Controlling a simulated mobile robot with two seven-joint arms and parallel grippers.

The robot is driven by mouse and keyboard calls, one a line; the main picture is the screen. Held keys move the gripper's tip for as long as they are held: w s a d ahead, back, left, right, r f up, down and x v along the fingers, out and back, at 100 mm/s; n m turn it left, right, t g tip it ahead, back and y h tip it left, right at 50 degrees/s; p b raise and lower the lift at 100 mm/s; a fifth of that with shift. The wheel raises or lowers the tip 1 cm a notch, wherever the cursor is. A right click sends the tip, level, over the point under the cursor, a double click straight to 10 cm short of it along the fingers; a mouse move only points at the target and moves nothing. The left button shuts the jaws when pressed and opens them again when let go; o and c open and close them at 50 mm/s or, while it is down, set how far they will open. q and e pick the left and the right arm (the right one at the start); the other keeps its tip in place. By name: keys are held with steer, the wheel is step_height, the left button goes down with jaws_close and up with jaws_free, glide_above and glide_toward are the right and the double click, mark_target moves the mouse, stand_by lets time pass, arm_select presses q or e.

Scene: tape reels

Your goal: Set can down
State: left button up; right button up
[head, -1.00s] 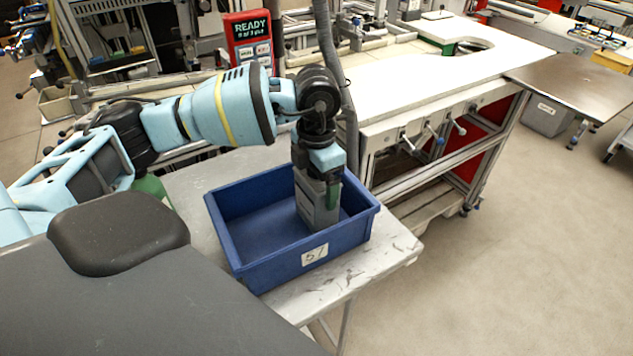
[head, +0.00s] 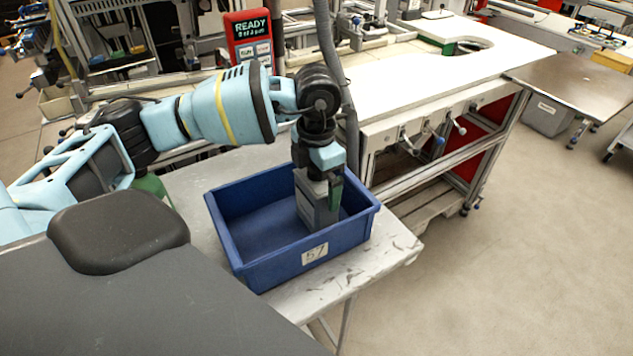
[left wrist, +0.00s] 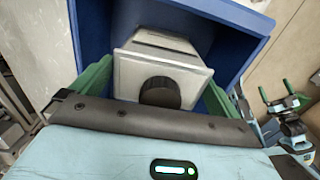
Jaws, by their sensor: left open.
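The can (head: 314,207) is a grey, box-shaped canister standing inside the blue crate (head: 257,272), toward its right end. In the left wrist view the can (left wrist: 150,68) shows a round black cap (left wrist: 160,92) facing the camera. My left gripper (head: 323,184) points down over the can's top. In the left wrist view its green fingers (left wrist: 155,88) stand apart on either side of the can, with gaps showing. The can's base is partly hidden by the crate wall. My right gripper (left wrist: 275,92) shows small at the right of the left wrist view, its green fingers spread and empty.
The crate bears a label "57" and stands on a worn, light table (head: 385,250). The left part of the crate is empty. A grey hose (head: 335,75) hangs close behind my left wrist. A white-topped workbench (head: 430,75) stands behind. Floor to the right is clear.

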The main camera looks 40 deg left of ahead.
arm_select(q)
step_height(320, 180, up, 11)
steer(key=shift+r, duration=0.15)
stand_by(0.4)
